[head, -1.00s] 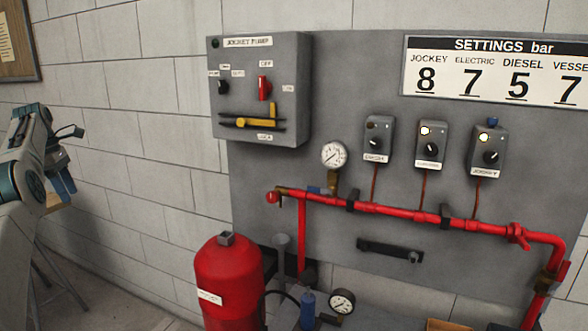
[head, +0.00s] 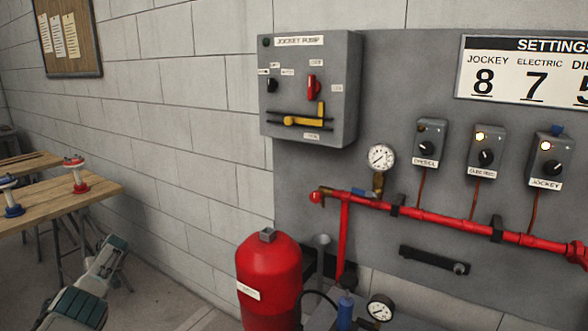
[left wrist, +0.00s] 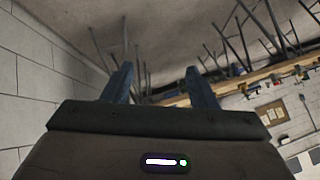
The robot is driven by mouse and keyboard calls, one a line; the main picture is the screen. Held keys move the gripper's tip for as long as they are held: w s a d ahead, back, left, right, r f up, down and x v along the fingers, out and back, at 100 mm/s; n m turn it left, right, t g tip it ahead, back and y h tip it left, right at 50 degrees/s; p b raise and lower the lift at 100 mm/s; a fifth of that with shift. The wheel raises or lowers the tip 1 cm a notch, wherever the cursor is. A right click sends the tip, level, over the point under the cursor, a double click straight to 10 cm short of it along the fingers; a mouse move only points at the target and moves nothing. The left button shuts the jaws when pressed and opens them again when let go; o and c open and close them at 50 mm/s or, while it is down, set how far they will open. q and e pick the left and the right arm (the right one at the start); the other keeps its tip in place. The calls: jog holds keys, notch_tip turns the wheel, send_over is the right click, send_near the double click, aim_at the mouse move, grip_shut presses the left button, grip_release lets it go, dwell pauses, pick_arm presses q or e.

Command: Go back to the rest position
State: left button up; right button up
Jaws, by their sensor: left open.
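In the left wrist view my left gripper (left wrist: 160,82) has its two dark fingers apart, with nothing between them. The floor and wall show behind the fingers. In the head view only part of my left arm shows, low at the left edge, and its fingers cannot be made out there. It is clear of the pump panel. My right gripper is in neither view.
The grey jockey pump box (head: 310,90) hangs on the panel. A red tank (head: 268,285) stands below, beside red pipework (head: 450,225). A wooden table (head: 95,190) with red and blue items is at the left, near a wall board (head: 68,45).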

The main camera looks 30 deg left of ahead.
pick_arm(q)
jog(key=s+d+f+m+t+y, duration=0.1)
jog(key=s+d+f+m+t, duration=0.1)
jog(key=s+f+m, duration=0.85)
jog(key=s+d+f+m+t, duration=0.25)
jog(key=s+f+m, duration=0.55)
jog(key=s+f, duration=0.4)
jog(key=s+d+f+n+h, duration=0.1)
jog(key=s+d+f+h, duration=0.15)
jog(key=d+f, duration=0.7)
jog(key=s+d+f+n+g+h, duration=0.1)
jog(key=s+d+f, duration=0.2)
jog(key=d+f, duration=0.7)
jog(key=s+d+f+n+h, duration=0.1)
jog(key=s+d+f+h, duration=0.3)
jog(key=d, duration=1)
jog(key=d+f, duration=0.3)
jog(key=d, duration=1.1)
jog(key=s+d+f+h, duration=0.1)
jog(key=d+f, duration=0.3)
jog(key=d, duration=1)
jog(key=shift+s+d+f+n, duration=0.2)
jog(key=shift+s+d+n, duration=0.05)
jog(key=shift+d+n, duration=0.1)
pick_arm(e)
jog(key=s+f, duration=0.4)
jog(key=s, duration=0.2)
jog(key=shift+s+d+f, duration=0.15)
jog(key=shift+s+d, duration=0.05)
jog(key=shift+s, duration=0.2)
